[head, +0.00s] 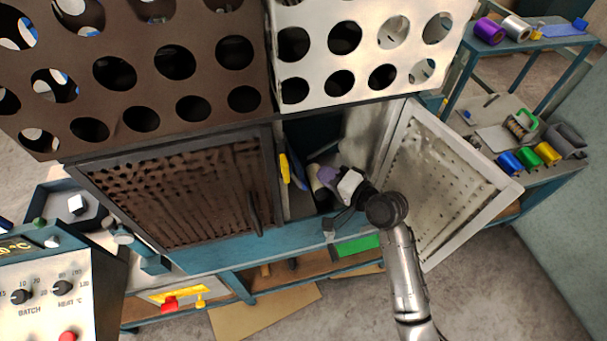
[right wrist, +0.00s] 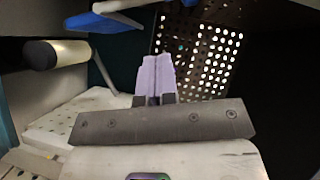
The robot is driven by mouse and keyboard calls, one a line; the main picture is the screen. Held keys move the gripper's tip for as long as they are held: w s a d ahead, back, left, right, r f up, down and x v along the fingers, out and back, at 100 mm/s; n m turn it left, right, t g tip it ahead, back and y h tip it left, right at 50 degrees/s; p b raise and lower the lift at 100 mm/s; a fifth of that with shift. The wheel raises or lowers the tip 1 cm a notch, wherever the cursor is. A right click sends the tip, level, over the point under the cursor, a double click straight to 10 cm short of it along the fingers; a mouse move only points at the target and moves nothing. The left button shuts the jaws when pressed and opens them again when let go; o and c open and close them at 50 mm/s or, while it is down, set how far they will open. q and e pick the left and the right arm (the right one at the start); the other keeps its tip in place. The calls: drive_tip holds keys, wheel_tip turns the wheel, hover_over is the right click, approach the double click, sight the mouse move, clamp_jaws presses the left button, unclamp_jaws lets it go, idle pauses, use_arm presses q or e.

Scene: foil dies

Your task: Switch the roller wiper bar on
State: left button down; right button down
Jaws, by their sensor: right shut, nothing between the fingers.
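My right gripper (head: 328,178) reaches into the open bay of the machine; its lilac fingers also show in the right wrist view (right wrist: 153,78). The fingers are shut with nothing between them. A blue and white bar (right wrist: 104,22) is above and left of the fingertips. A yellow handle (head: 284,168) stands at the bay's left edge in the head view. I cannot tell which part is the wiper bar's switch. My left gripper is not in view.
A pale perforated door (head: 440,185) stands open on the right. A brown perforated door (head: 180,190) closes the left side. Perforated panels (head: 365,45) overhang the bay. A control box (head: 50,300) is at lower left, and a tool bench (head: 525,135) at right.

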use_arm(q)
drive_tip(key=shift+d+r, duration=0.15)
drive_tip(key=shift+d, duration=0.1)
use_arm(e)
drive_tip(key=w+a+f, duration=0.1)
drive_tip(key=a+f, duration=0.1)
drive_tip(key=a, duration=0.3)
drive_tip(key=shift+w+a, duration=0.25)
